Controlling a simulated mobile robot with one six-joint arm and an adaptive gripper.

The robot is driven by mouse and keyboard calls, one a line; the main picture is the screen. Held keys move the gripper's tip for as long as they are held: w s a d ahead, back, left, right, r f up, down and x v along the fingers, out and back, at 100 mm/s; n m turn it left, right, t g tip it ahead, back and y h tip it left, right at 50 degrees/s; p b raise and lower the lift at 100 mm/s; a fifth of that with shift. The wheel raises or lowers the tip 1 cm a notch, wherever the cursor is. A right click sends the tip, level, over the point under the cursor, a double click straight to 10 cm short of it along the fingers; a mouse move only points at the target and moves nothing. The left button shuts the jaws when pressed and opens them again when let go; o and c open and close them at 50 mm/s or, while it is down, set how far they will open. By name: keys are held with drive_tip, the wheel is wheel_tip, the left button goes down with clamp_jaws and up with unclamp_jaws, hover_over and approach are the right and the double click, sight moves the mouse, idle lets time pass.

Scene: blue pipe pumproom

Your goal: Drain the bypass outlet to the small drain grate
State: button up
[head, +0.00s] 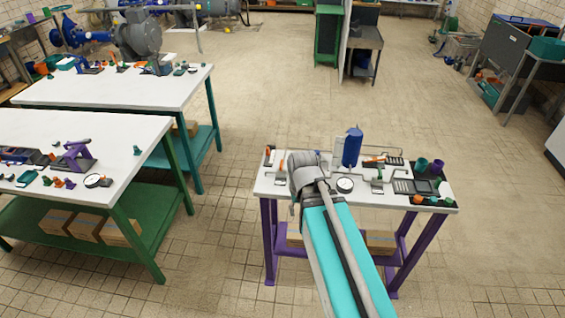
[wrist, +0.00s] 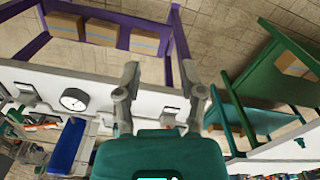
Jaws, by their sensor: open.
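My gripper (wrist: 160,68) is open and empty in the wrist view, its two grey fingers spread over the edge of a white bench. The head view shows my arm over the left part of this purple-legged bench (head: 270,190), with the fingers hidden. A dark slotted grate (head: 412,187) lies at the bench's right. Another dark slotted piece (head: 395,161) lies behind it; I cannot tell which is the small drain grate. Grey pipework (head: 384,171) with an orange handle (head: 373,159) stands left of the grates. I cannot make out which end is the bypass outlet.
A blue upright tank (head: 352,147) and a round gauge (head: 345,184) stand right of my arm; the gauge also shows in the wrist view (wrist: 74,99). Green and purple cups (head: 437,168) stand at the right end. White benches (head: 120,92) stand left.

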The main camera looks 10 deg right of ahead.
sight(282, 164)
drive_tip(key=w+r+m+p, duration=0.1)
drive_tip(key=w+r+p, duration=0.3)
drive_tip(key=w, duration=1)
drive_tip(key=w+r+m+p, duration=0.2)
drive_tip(key=w+r+p, duration=0.2)
drive_tip(key=w, duration=1)
drive_tip(key=shift+a+r, duration=0.2)
drive_tip(key=shift+f, duration=0.2)
wheel_tip(282, 164, down, 14)
drive_tip(key=b, duration=1.3)
drive_tip(key=shift+r+b, duration=0.25)
drive_tip(key=shift+b, duration=0.15)
clamp_jaws()
drive_tip(key=shift+d+m, duration=0.3)
drive_tip(key=shift+d, duration=0.2)
drive_tip(key=shift+a, duration=0.35)
